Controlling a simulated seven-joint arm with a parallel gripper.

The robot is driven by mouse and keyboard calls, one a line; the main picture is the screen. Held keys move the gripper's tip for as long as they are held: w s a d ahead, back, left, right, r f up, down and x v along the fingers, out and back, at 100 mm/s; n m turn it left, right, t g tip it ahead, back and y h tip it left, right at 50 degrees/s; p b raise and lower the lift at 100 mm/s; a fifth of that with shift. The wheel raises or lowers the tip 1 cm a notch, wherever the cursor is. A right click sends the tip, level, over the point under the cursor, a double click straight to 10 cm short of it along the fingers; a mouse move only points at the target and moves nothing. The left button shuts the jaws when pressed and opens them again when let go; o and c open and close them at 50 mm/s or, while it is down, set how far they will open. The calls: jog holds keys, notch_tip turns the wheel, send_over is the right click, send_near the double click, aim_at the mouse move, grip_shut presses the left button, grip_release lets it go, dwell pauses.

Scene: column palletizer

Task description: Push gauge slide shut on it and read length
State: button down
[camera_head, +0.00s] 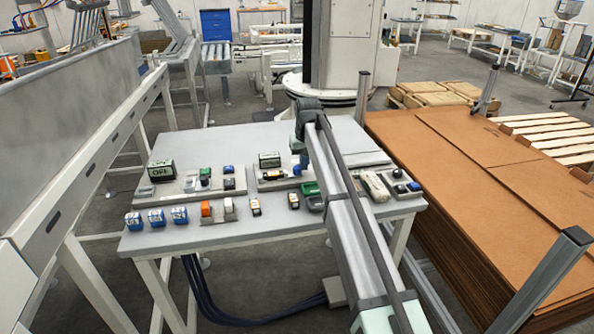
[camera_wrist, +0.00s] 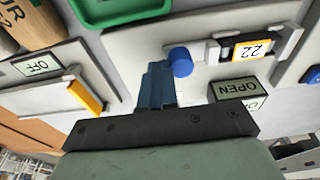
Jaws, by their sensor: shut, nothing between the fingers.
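The gauge (camera_wrist: 205,88) lies on the table; in the head view its grey base (camera_head: 262,187) is partly hidden by my arm. A black part with a yellow-edged label reading 22 (camera_wrist: 246,50) lies between the gauge's grey jaws; it also shows in the head view (camera_head: 272,176). The gauge display (camera_wrist: 237,89) reads OPEN. The slide's round blue knob (camera_wrist: 181,62) stands at the part's left in the wrist view. My gripper (camera_wrist: 158,68) is shut and empty, its blue fingers just left of the knob; I cannot tell whether they touch it.
Another station with a display reading OFF (camera_wrist: 38,68) and a yellow-edged piece (camera_wrist: 86,97) lies left in the wrist view. A green tray (camera_wrist: 120,8) is close by. Blue blocks (camera_head: 155,217) and several small parts line the table's front. Cardboard stacks (camera_head: 480,190) stand right.

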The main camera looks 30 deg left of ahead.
aim_at(303, 175)
jog(key=shift+s+a, duration=0.45)
dwell(1.1)
jog(key=shift+w+d, duration=0.3)
jog(key=shift+w, duration=0.05)
notch_tip(303, 175, up, 7)
dwell(1.3)
dwell(0.3)
